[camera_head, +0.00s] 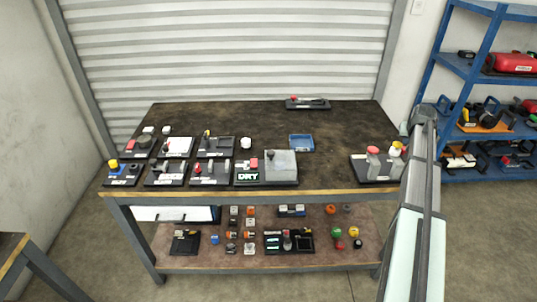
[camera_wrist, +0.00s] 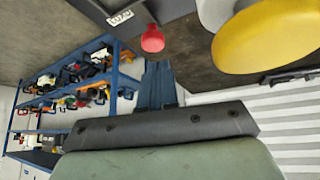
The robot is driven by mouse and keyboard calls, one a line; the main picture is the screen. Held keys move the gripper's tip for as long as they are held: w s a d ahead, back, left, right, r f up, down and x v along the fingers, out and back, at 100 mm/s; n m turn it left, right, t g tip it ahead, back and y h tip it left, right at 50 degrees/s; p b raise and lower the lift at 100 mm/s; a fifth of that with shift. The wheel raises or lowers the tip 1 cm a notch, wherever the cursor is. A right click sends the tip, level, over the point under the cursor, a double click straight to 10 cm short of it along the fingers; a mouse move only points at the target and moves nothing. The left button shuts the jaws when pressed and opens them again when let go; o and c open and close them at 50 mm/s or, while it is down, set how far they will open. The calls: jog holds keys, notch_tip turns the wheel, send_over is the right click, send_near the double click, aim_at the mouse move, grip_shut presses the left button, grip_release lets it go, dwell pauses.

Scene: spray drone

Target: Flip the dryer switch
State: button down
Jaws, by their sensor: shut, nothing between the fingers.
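The dryer unit stands near the table's front edge, mid-left, in the head view. It has a sign reading DRY (camera_head: 248,178) beside a grey box (camera_head: 281,165). A small red part (camera_head: 254,162) shows above the sign, too small to tell its position. My gripper (camera_wrist: 157,70) shows in the wrist view with its dark fingers shut together and empty. It is close to a large yellow rounded part (camera_wrist: 262,38) and a red knob (camera_wrist: 152,40), apart from both. My arm is at the table's right end, far from the dryer unit; the head view does not clearly show my fingers.
A plate with red- and yellow-topped parts (camera_head: 373,167) stands at the table's right. Several switch panels (camera_head: 211,172) crowd left of the dryer. A blue tray (camera_head: 301,143) and a black device (camera_head: 307,104) lie further back. The table's centre-right is clear. Blue shelves (camera_head: 470,70) stand right.

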jog(key=w+a+r+n+g+y, duration=0.1)
jog(key=w+a+n, duration=0.15)
jog(key=a, duration=0.55)
jog(key=w+a+r+n+y, duration=0.1)
jog(key=w+a+n, duration=0.15)
jog(key=a, duration=0.55)
notch_tip(320, 180, up, 6)
jog(key=r+n+g, duration=0.1)
jog(key=n+g, duration=0.4)
jog(key=n, duration=1.2)
send_over(254, 160)
jog(key=shift+f+y, duration=0.25)
jog(key=shift+y, duration=0.15)
notch_tip(254, 160, down, 14)
jog(key=shift+f, duration=0.1)
jog(key=shift+f, duration=0.1)
